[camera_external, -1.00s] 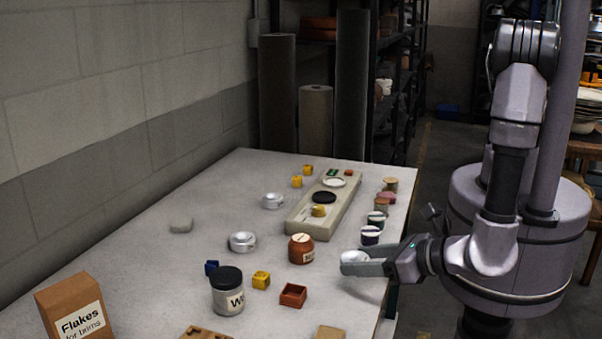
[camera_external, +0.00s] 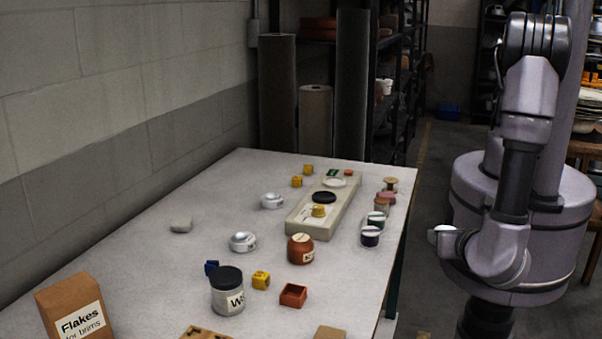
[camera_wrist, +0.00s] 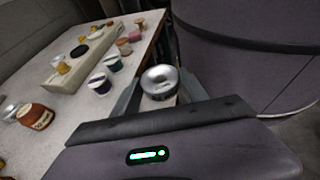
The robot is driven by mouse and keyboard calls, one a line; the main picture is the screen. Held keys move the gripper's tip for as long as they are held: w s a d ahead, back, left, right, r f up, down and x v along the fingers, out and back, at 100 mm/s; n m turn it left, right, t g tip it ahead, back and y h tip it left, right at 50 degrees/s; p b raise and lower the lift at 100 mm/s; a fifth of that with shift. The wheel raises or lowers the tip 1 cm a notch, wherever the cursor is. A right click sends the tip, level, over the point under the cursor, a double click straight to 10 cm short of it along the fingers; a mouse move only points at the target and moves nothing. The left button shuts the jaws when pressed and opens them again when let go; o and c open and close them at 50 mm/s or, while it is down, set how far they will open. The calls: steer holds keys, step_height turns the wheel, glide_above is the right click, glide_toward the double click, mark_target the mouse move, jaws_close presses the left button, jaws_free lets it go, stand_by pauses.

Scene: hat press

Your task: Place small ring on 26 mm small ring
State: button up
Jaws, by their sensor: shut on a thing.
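My gripper (camera_wrist: 160,93) is shut on a small silver ring-like piece (camera_wrist: 160,78) with a rounded top and a pale label. In the external view this piece (camera_external: 443,229) is off the table's right edge, in front of my base, and the arm hides most of the fingers. Two similar silver pieces with labels stand on the table in the external view: one farther back (camera_external: 272,200) and one nearer (camera_external: 242,241). The label sizes are too small to read, so I cannot tell which is the 26 mm one. My gripper is well right of both.
A pale board (camera_external: 330,222) bears a black disc (camera_external: 324,197), a white disc and a yellow block. A brown jar (camera_external: 301,249), a black-lidded jar (camera_external: 227,290), a red tray (camera_external: 293,295) and a box (camera_external: 75,310) stand nearer.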

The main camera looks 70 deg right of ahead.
steer(key=s+a+m+g+y, duration=0.1)
steer(key=s+m+g+y, duration=0.3)
steer(key=m+g+y, duration=0.95)
steer(key=w+a+m+y, duration=0.6)
steer(key=w+m+y, duration=0.3)
steer(key=w+m, duration=0.6)
steer(key=w+m+t+y, duration=0.1)
steer(key=w+m+t, duration=0.1)
steer(key=w, duration=0.1)
steer(key=w+d+r+m+t+y, duration=0.1)
steer(key=w+m+t, duration=0.1)
steer(key=w+m, duration=0.1)
steer(key=w+d+m+t+y+b, duration=0.1)
steer(key=w+m+t, duration=0.1)
steer(key=w+m, duration=0.1)
steer(key=shift+d+r+m+y, duration=0.25)
steer(key=shift+r, duration=0.1)
steer(key=w+d+m+t, duration=0.5)
steer(key=w+d+t, duration=0.1)
steer(key=w, duration=0.3)
steer(key=b, duration=0.4)
glide_above(247, 234)
steer(key=shift+d+f, duration=0.1)
steer(key=shift+f, duration=0.45)
steer(key=shift+f+b, duration=0.7)
steer(key=shift+f, duration=0.9)
steer(key=shift+f, duration=0.1)
